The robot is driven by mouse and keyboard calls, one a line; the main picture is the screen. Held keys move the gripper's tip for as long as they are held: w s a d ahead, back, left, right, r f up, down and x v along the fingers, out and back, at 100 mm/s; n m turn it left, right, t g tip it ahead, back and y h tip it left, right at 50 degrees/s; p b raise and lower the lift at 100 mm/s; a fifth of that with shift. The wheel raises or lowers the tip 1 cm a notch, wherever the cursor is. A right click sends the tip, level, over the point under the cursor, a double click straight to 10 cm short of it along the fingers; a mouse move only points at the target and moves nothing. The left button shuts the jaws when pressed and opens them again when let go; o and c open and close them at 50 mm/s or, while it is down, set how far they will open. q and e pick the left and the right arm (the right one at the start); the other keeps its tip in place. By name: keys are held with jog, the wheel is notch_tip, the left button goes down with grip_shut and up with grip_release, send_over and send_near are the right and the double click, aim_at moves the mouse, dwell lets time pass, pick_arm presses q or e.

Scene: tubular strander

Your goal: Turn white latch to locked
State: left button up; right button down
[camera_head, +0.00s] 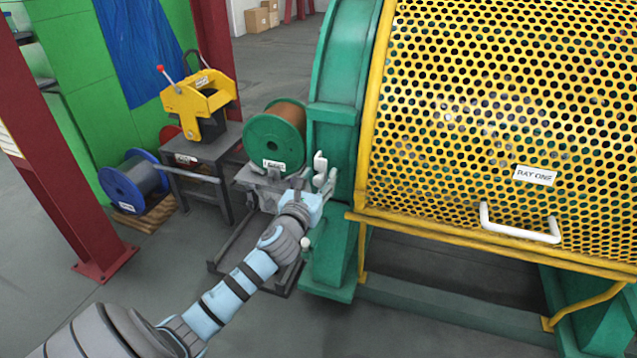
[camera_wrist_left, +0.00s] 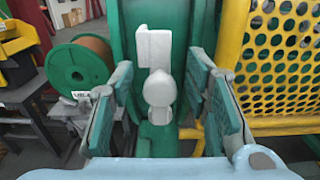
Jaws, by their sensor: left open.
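The white latch (camera_head: 320,163) sits on the green machine frame, left of the yellow perforated guard. In the left wrist view the latch (camera_wrist_left: 154,48) has an upright flat plate with a rounded knob below it. My left gripper (camera_head: 318,184) reaches up to the latch from below. In the left wrist view its fingers (camera_wrist_left: 160,98) are open, one on each side of the knob, with gaps on both sides. I cannot tell how deep the knob lies between them. My right gripper is not in view.
The yellow perforated guard (camera_head: 500,110) with a white handle (camera_head: 519,226) fills the right side. A green spool (camera_head: 274,142) stands just left of the latch. A grey table (camera_head: 204,152) carries a yellow device (camera_head: 200,100). A red column (camera_head: 60,140) stands at left.

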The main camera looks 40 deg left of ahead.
pick_arm(q)
jog(key=shift+w, duration=0.2)
grip_shut()
dwell(0.3)
